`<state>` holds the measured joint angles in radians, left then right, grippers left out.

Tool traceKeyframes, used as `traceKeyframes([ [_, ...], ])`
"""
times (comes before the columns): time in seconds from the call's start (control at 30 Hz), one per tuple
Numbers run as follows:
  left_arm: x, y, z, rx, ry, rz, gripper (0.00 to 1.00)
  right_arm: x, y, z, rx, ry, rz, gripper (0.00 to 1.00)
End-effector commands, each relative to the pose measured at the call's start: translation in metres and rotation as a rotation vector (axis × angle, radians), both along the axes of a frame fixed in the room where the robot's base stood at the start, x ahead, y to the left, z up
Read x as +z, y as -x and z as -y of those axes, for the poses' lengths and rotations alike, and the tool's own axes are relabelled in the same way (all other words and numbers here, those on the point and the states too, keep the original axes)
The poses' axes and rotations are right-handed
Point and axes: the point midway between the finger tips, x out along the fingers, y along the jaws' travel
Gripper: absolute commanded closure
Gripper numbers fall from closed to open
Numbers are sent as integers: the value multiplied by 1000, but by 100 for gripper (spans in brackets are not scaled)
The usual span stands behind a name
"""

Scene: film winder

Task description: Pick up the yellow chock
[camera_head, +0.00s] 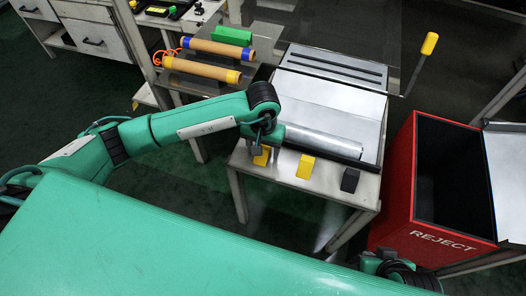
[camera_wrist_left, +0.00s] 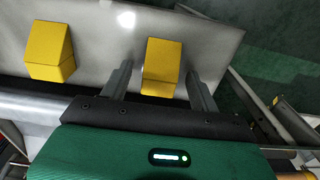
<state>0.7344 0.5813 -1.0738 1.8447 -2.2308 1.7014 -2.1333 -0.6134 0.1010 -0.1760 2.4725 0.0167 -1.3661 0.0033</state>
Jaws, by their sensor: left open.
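A yellow chock (camera_head: 262,156) stands near the left end of the front ledge of the metal table, partly hidden by my left gripper (camera_head: 258,146). In the left wrist view this chock (camera_wrist_left: 162,62) shows between the two spread fingers of the left gripper (camera_wrist_left: 160,72). The gripper is open and empty, with a visible gap on each side of the chock. I cannot tell how far down the fingers reach beside it. A second yellow chock (camera_head: 305,167) stands to the right on the ledge; it also shows in the left wrist view (camera_wrist_left: 50,50).
A black block (camera_head: 349,180) stands farther right on the ledge. A silver roll (camera_head: 323,144) lies just behind the chocks. A red REJECT bin (camera_head: 398,195) stands right of the table (camera_head: 285,180). Two brown rolls (camera_head: 203,69) and a green block (camera_head: 232,35) lie behind.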

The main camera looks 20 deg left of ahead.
Motion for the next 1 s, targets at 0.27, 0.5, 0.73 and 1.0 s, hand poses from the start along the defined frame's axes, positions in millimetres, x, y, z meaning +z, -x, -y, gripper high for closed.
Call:
traceKeyframes([
  [0.27, -5, 0, 0, 0, 1, 1, 38, -2, 0, -2, 4, -2, 1, 100],
  [0.5, -5, 0, 0, 0, 0, 1, 79, -2, 0, -1, 4, -1, 0, 100],
  [0.73, -5, 0, 0, 1, 0, 1, 87, -2, 0, -1, 3, -1, -1, 100],
  [1.0, 8, -1, 0, 1, 0, 3, 87, -2, 1, 1, 1, 3, -9, 100],
])
